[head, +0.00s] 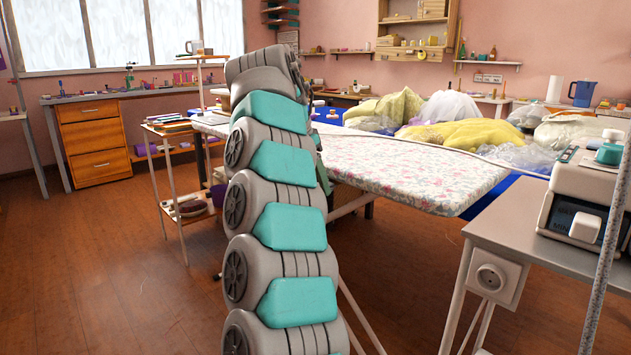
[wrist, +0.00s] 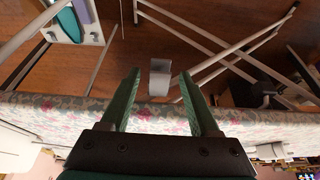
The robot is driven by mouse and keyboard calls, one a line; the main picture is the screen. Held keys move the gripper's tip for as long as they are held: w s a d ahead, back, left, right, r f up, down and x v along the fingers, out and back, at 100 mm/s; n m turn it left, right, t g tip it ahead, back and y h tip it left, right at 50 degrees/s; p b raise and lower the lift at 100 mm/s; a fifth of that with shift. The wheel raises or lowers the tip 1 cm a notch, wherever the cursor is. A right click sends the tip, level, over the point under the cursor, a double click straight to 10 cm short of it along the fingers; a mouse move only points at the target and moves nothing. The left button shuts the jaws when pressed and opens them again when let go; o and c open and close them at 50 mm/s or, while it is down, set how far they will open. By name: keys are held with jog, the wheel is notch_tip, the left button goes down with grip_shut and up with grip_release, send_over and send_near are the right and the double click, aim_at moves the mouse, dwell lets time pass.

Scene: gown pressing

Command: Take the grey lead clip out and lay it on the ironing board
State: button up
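The flowered ironing board (head: 420,178) stands in the middle of the head view, partly hidden by my arm. In the wrist view its padded edge (wrist: 60,115) crosses the lower half. A small grey bent piece (wrist: 160,77), which looks like the grey lead clip, shows at the board's edge, in line with the gap between my fingertips. My gripper (wrist: 159,80) has its two green fingers spread apart, one on each side of the piece in the picture. I see no contact; the depth between them is unclear. The head view hides my gripper and the clip behind my arm.
A white lead (head: 400,139) runs across the board. A grey side table (head: 520,232) with a pressing unit (head: 580,195) and a socket box stands at the right. A small trolley (head: 180,128) is at the left. Metal legs (wrist: 215,62) cross below the board. Bundled fabrics lie behind.

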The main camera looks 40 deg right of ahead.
grip_shut()
dwell(0.8)
